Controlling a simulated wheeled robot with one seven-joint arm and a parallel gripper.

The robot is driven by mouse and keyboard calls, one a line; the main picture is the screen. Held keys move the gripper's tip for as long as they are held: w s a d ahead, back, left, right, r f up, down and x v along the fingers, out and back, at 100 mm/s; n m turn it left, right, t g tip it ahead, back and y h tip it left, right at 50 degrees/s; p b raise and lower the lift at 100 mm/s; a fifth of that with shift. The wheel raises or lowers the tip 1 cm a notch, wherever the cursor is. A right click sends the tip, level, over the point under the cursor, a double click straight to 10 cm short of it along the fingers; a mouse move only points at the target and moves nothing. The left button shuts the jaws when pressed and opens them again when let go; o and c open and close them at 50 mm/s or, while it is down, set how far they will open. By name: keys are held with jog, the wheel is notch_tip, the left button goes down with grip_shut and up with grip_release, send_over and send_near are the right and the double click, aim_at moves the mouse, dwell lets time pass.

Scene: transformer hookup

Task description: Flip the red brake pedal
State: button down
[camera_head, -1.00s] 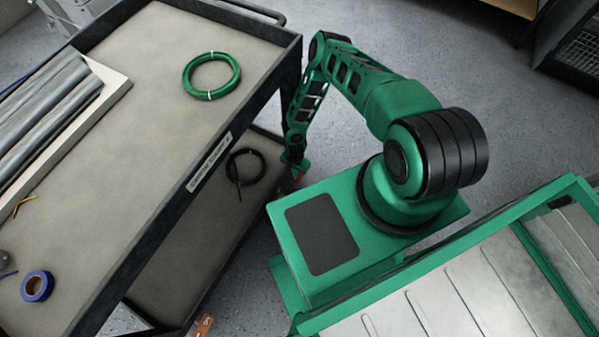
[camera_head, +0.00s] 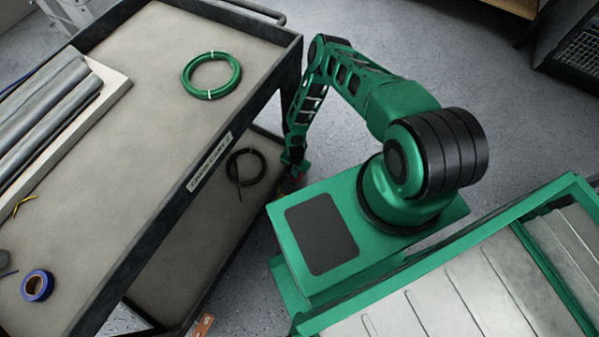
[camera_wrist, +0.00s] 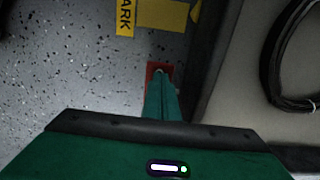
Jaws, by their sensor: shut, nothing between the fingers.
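The red brake pedal (camera_wrist: 151,68) shows in the wrist view as a small red patch beside the cart's dark edge. My gripper (camera_wrist: 160,78) is shut and empty, its green fingers over the pedal and hiding much of it. I cannot tell whether the fingertips touch it. In the head view my gripper (camera_head: 297,168) hangs low beside the cart's lower shelf, and the pedal cannot be made out there.
The cart (camera_head: 160,215) stands at left, with a green cable coil (camera_head: 212,74) and blue tape (camera_head: 37,286) on top. A black cable coil (camera_head: 246,167) lies on its lower shelf. A yellow PARK label (camera_wrist: 125,18) is near the pedal. Speckled floor is open at left in the wrist view.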

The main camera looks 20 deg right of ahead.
jog(key=shift+f, duration=0.6)
dwell(0.3)
jog(key=shift+w+r, duration=0.15)
jog(key=shift+r, duration=3.45)
jog(key=shift+s+f, duration=0.1)
jog(key=shift+s, duration=0.1)
